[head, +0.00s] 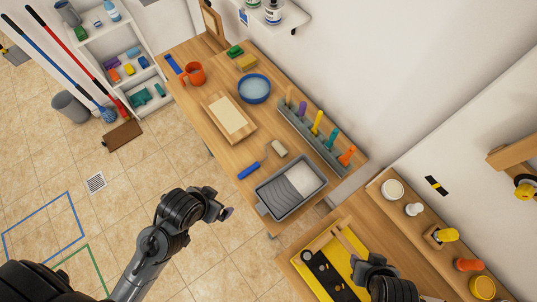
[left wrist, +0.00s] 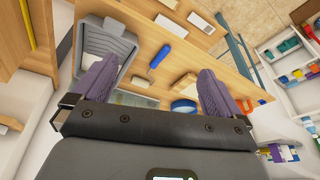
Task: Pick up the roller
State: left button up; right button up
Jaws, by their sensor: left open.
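The roller lies on the wooden workbench, with its blue handle (head: 249,171) toward the front edge and its beige sleeve (head: 279,149) toward the wall. It lies beside the grey paint tray (head: 266,205). In the left wrist view the blue handle (left wrist: 160,54) shows between the fingers, some distance beyond them. My left gripper (head: 228,212) is over the floor in front of the bench, apart from the roller. It is open and empty, with purple fingers spread in the left wrist view (left wrist: 156,72). My right gripper (head: 378,262) is at the lower right; its fingers cannot be made out.
A wooden board (head: 212,104) and blue bowl (head: 254,88) stand farther along the bench. A grey rack (head: 291,121) of coloured-handled tools runs along the wall. A yellow tray (head: 311,284) lies near the right arm.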

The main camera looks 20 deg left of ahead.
pick_arm(q)
jog(key=shift+d, duration=0.15)
jog(key=c, duration=0.8)
